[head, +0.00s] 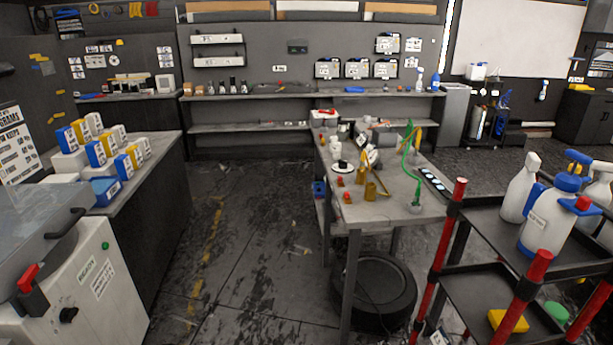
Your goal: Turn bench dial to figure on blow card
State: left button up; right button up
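A workbench (405,212) stands right of centre, some way off. On it is a round white disc with a dark knob (342,166), which may be the dial; its markings are too small to read. A small upright white card-like piece (367,160) stands beside it, and I cannot tell whether it is the blow card or read a figure on it. Neither of my grippers shows in the head view.
A red-posted cart (479,221) with spray bottles (519,190) stands at right front. A tyre (376,290) sits under the bench. The dark floor (240,250) left of the bench is mostly clear.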

aim_at(342, 163)
jog(key=i+j+z, duration=0.3)
jog(key=i, duration=0.15)
jog(key=i+j+z, duration=0.25)
jog(key=i+j, duration=0.2)
jog(key=i+j+z, duration=0.15)
jog(key=j, duration=0.15)
jog(key=i+j+z, duration=0.15)
jog(key=j, duration=0.15)
jog(key=i+j+z, duration=0.1)
jog(key=i+j, duration=0.35)
jog(key=j, duration=0.1)
